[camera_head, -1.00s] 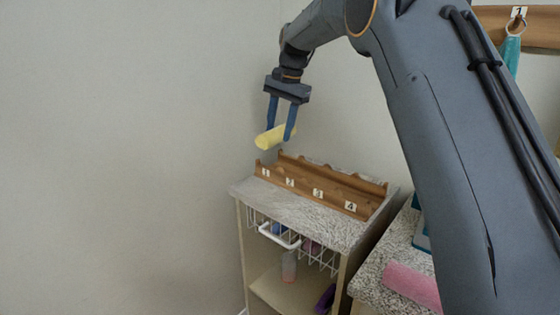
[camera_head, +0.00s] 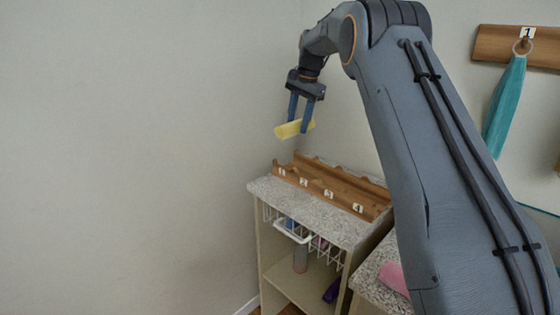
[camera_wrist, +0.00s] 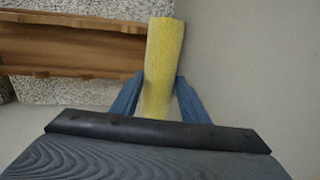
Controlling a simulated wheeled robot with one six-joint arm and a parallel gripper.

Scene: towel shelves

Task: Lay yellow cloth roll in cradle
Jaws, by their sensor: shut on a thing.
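The yellow cloth roll (camera_head: 291,129) is held between the two blue fingers of my gripper (camera_head: 302,127), in the air above the left end of the cradle. In the wrist view the yellow roll (camera_wrist: 163,60) stands between the fingertips (camera_wrist: 156,85), crossing the cradle's end. The wooden cradle (camera_head: 335,186) lies on the speckled top of a small shelf unit. It has scalloped rails and places labelled up to 4 along its front; no roll shows in it. In the wrist view the cradle (camera_wrist: 80,45) runs off to the left.
The shelf unit's stone top (camera_head: 300,206) has a white wire basket (camera_head: 293,232) under it. A second stone counter with a pink cloth (camera_head: 394,278) stands at the right. A teal towel (camera_head: 505,105) hangs from a wooden rack on the wall. The wall at left is bare.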

